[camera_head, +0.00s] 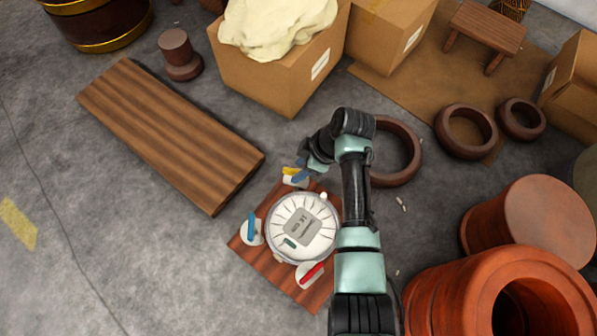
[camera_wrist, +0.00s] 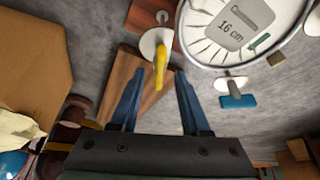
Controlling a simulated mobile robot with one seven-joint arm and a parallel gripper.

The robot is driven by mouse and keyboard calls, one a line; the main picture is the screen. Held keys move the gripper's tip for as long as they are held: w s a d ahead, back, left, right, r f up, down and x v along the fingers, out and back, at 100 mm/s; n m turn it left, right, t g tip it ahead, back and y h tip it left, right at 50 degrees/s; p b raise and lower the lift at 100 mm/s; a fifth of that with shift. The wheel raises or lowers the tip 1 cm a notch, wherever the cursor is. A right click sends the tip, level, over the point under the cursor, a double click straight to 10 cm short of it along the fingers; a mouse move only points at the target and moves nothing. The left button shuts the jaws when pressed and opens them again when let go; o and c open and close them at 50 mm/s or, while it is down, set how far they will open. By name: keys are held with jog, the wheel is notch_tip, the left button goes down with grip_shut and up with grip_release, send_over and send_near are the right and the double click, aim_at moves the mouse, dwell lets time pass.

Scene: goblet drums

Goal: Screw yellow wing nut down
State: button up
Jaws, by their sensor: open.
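The yellow wing nut (camera_wrist: 160,66) sits at a white round plate (camera_wrist: 151,42) beside the drum in the wrist view. In the head view it is a small yellow piece (camera_head: 290,170), partly covered by my gripper (camera_head: 301,172). My gripper (camera_wrist: 155,82) is open, and its two blue fingers stand on either side of the yellow wing nut near the fingertips. I cannot tell whether they touch it. The drum's pale round head (camera_head: 302,228) carries a grey label reading 16 cm.
A blue wing nut (camera_head: 251,226) and a red one (camera_head: 312,273) sit on white plates around the drum, on a reddish wooden board (camera_head: 262,258). A small green piece (camera_head: 290,242) lies on the head. A plank (camera_head: 170,135), cardboard box (camera_head: 275,82) and wooden rings (camera_head: 466,132) surround it.

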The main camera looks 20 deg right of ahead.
jog(key=shift+w+a+f, duration=0.15)
jog(key=shift+a+f, duration=0.05)
jog(key=shift+f, duration=0.45)
jog(key=shift+c, duration=0.3)
grip_shut()
